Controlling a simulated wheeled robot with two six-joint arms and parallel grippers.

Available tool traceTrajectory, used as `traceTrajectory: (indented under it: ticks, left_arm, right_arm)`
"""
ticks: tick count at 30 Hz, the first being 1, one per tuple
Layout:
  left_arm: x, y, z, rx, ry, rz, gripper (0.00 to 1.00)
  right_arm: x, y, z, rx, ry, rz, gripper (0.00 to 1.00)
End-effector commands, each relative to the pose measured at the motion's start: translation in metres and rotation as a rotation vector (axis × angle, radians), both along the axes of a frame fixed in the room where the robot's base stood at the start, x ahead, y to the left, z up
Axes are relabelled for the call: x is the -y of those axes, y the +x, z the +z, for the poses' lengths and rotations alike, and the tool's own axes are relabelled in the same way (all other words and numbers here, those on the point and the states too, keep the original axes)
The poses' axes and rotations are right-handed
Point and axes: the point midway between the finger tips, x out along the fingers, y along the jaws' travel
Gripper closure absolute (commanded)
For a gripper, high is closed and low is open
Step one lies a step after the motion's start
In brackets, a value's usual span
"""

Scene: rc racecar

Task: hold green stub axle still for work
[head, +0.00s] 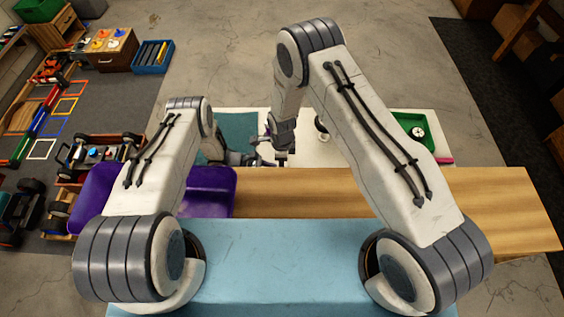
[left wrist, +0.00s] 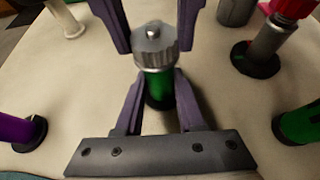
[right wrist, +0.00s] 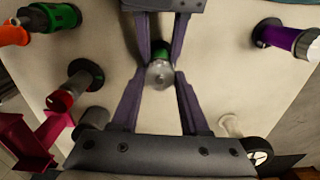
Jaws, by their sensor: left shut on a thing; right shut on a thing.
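The green stub axle (left wrist: 159,88) stands upright on the pale board in the left wrist view, with a ribbed metal nut (left wrist: 155,55) at its top. My left gripper (left wrist: 158,94) is shut on the green axle below the nut. My right gripper (right wrist: 160,78) comes from the opposite side and is shut on the nut, seen from above in the right wrist view (right wrist: 160,75). Green shows just behind the nut there (right wrist: 160,53). In the head view my left gripper (head: 258,160) and right gripper (head: 281,150) are close together, and the axle is too small to make out.
Other parts stand around on the board: a purple one (right wrist: 278,34), a red-ended one (left wrist: 268,42), a second green one (left wrist: 300,124) and a white one (right wrist: 231,125). A purple bin (head: 205,181) and a green tray (head: 408,119) flank the work area.

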Motion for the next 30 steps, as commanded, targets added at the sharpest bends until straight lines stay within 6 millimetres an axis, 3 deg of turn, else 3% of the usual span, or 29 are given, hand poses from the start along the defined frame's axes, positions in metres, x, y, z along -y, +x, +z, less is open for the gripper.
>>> traceTrajectory:
  ticks: [17,18,20,21,30]
  left_arm:
    - [-0.0005,-0.0004,-0.0003,-0.002,0.001,0.001,1.0]
    - [-0.0004,-0.0003,-0.0003,-0.002,0.001,0.001,1.0]
    - [-0.0004,-0.0003,-0.0003,-0.002,0.001,0.001,1.0]
    - [-0.0004,-0.0003,-0.0003,-0.002,0.001,0.001,1.0]
    - [-0.0002,-0.0001,-0.0002,-0.001,0.001,0.0,1.0]
  right_arm:
    - [0.0008,0.0001,-0.0001,-0.001,0.0,-0.042,1.0]
    - [0.0008,0.0001,-0.0001,-0.001,0.0,-0.042,0.51]
    - [0.0007,0.0001,-0.0001,-0.001,0.0,-0.041,0.29]
    - [0.0006,0.0001,-0.0001,-0.001,0.0,-0.041,0.24]
    - [0.0002,0.0001,0.0011,0.0,0.0,-0.039,0.24]
